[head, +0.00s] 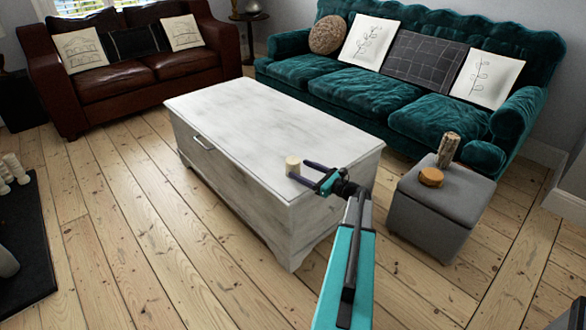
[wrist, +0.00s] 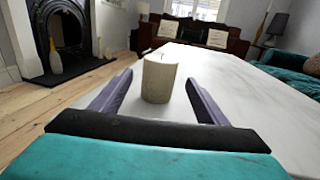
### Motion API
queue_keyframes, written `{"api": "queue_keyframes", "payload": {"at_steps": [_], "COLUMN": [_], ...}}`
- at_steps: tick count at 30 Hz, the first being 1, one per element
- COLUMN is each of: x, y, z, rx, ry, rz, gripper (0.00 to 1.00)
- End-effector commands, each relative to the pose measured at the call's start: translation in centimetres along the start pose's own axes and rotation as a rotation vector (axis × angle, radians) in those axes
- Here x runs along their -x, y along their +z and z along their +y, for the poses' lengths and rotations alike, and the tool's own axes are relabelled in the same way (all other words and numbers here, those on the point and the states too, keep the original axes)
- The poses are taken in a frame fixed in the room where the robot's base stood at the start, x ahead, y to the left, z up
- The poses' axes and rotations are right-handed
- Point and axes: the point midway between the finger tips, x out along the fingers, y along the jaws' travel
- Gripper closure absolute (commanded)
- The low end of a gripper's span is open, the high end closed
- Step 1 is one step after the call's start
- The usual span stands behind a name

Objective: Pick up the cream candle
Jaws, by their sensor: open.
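The cream candle (head: 293,164) stands upright on the white wooden chest (head: 250,115), near its front right part in the head view. In the wrist view the candle (wrist: 159,78) is straight ahead, between and just beyond my two purple fingers. My gripper (head: 303,172) is open, with its fingers reaching over the chest top toward the candle. In the wrist view my gripper (wrist: 158,95) has a clear gap on each side of the candle, and nothing is held.
A grey footstool (head: 440,205) right of the chest holds an orange round object (head: 431,177) and a brown patterned pillar (head: 448,150). A teal sofa (head: 365,92) and a brown leather sofa (head: 120,81) stand behind. The rest of the chest top is clear.

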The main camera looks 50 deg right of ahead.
Motion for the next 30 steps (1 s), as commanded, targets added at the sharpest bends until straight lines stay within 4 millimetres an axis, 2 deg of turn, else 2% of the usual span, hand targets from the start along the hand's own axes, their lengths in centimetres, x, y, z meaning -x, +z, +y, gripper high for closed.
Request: {"api": "queue_keyframes", "payload": {"at_steps": [5, 16, 30], "x": [-0.8, -4.8, -5.3], "y": [0.0, 0.2, 0.3], "z": [0.1, 0.2, 0.2], "rx": [0.001, 0.000, 0.000], "ry": [0.002, 0.002, 0.002], "rz": [0.000, 0.000, 0.000], "gripper": [0.32, 0.32, 0.32]}}
